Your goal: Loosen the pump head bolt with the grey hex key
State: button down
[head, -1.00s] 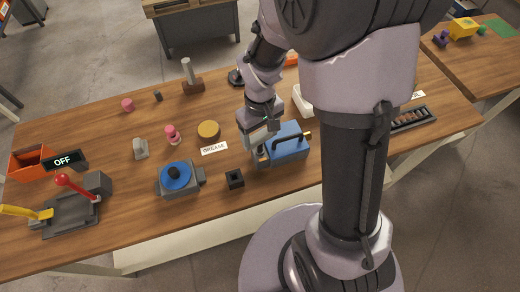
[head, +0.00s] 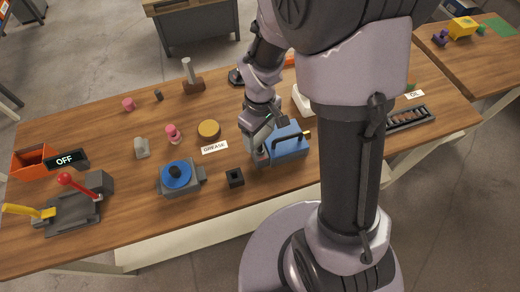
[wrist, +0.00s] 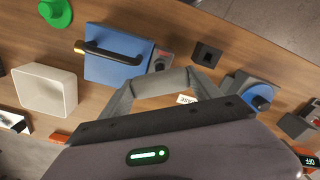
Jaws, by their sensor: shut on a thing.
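The pump is a blue block (head: 290,150) with a black bar handle and a brass-coloured tip. It also shows in the wrist view (wrist: 120,70). A grey end part (wrist: 160,62) with a small red spot adjoins its side. My gripper (head: 262,155) is over this end of the pump, pointing down. The bolt itself cannot be made out.
A grey block with a blue knob (head: 176,177) and a small black square socket (head: 235,178) stand left of the pump. A GREASE label (head: 214,148) and tan disc (head: 209,129) lie behind. A white container (head: 303,100) stands behind the pump. Bare wood lies along the front edge.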

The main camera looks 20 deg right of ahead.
jog(key=shift+n+p, duration=0.45)
jog(key=shift+n, duration=0.95)
jog(key=shift+n+p, duration=0.3)
jog(key=shift+n, duration=1.2)
jog(key=shift+n+p, duration=0.65)
jog(key=shift+n, duration=0.75)
jog(key=shift+m, duration=0.3)
jog(key=shift+r, duration=0.1)
jog(key=shift+r+p, duration=1.15)
jog(key=shift+r, duration=0.25)
